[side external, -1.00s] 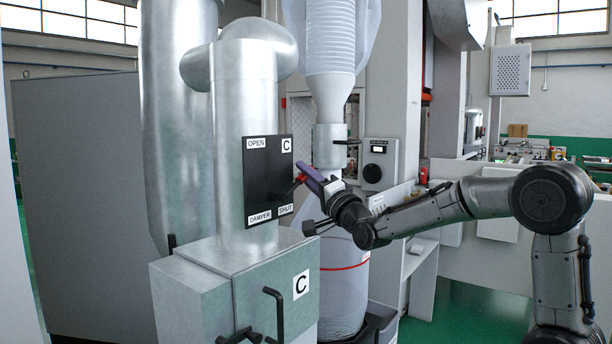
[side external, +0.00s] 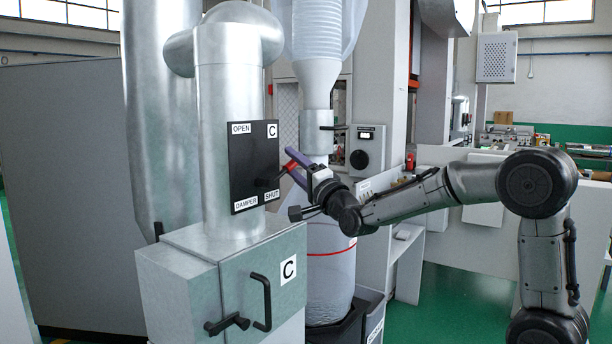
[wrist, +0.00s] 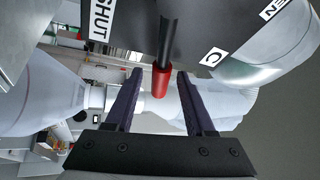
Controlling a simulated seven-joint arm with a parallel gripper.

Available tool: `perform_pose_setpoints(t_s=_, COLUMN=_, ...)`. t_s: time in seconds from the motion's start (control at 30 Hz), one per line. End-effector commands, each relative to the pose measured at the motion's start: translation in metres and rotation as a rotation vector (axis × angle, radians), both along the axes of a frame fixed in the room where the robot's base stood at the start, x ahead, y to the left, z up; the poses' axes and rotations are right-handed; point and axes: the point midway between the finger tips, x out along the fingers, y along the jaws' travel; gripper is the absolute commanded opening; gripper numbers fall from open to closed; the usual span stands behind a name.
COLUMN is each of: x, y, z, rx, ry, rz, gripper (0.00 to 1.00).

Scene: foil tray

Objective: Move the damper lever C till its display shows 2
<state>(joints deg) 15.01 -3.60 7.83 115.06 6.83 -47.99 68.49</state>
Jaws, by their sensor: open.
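The damper lever C has a black rod (wrist: 167,38) and a red grip (side external: 291,166). It stands out from a black plate (side external: 247,150) on the metal duct, marked OPEN, C, DAMPER and SHUT. The rod points right and slightly up in the side view. My gripper (side external: 293,163) is open at the lever's end. In the wrist view the red grip (wrist: 161,82) sits between the two dark purple fingers (wrist: 160,73), with a gap on each side. A box with a small display (side external: 366,135) and a black knob stands behind; its reading is too small to make out.
A metal cabinet marked C (side external: 287,269) with black handles stands below the plate. A translucent bag or drum (side external: 330,255) stands close behind my gripper. A large grey panel (side external: 65,200) is at the left. Green floor is open at the lower right.

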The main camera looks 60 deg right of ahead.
Motion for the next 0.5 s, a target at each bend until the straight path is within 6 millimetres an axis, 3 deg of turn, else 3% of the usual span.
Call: perform_pose_setpoints(t_s=0.5, x=-0.087, y=0.033, z=-0.03, rx=0.0, ry=-0.001, rz=0.001, gripper=0.55)
